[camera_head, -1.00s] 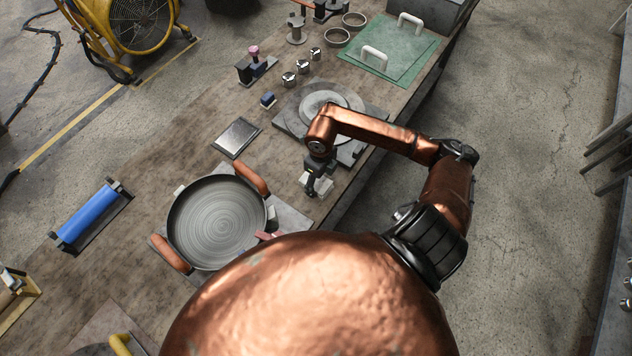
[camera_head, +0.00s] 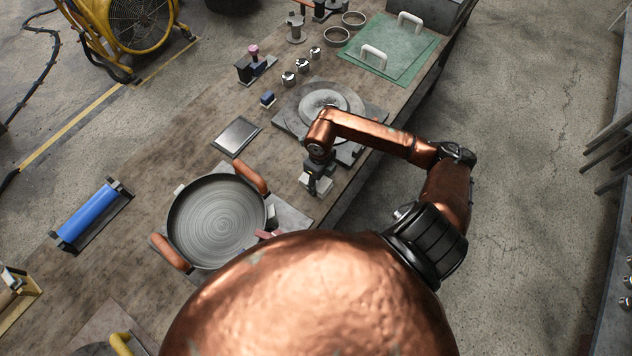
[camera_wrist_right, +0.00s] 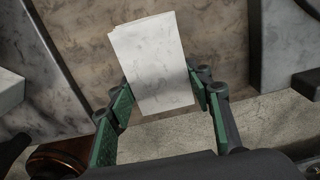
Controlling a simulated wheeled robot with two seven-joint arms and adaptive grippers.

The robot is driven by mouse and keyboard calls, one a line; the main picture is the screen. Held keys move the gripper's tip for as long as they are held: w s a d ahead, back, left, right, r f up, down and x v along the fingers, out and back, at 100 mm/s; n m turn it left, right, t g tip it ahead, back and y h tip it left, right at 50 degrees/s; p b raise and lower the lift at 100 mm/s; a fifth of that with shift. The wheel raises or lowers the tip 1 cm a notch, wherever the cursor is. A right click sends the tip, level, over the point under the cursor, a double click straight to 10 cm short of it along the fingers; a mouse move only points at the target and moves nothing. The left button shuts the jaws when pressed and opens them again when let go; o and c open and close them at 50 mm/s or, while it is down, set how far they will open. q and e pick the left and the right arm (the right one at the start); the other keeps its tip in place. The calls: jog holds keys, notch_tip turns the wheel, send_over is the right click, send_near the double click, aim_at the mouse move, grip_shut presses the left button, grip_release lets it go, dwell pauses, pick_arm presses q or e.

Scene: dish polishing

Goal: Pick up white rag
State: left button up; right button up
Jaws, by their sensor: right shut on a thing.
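The white rag (camera_wrist_right: 150,60) is a pale, faintly marked, folded piece between the green-padded fingers of my right gripper (camera_wrist_right: 163,92) in the wrist view. The gripper is shut on it, and the rag sticks out past the fingertips. In the head view my right gripper (camera_head: 316,188) is over the table's right edge, with the rag (camera_head: 326,187) showing as small pale patches around its dark fingers. Whether the rag still touches the tabletop is hard to tell. My left gripper is not in view.
A round grey pan (camera_head: 217,222) with orange handles lies left of the gripper. A disc (camera_head: 325,102) on a grey base is just beyond it. A flat dark plate (camera_head: 237,137) and a blue roller (camera_head: 90,214) lie farther left. The table's right edge drops to the floor.

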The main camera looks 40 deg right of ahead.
jog(key=shift+r, duration=0.1)
jog(key=shift+c, duration=0.4)
jog(key=shift+r, duration=0.6)
jog(key=s+a+r+b, duration=0.1)
jog(key=s+a+r, duration=0.1)
jog(key=s+r, duration=0.3)
jog(key=s+a+r+b, duration=0.1)
jog(key=s+a+r, duration=0.1)
jog(key=s+r, duration=0.4)
jog(key=shift+s+a+r, duration=0.25)
jog(key=shift+s+r, duration=0.05)
jog(key=shift+s, duration=0.8)
jog(key=o, duration=0.5)
jog(key=c, duration=0.4)
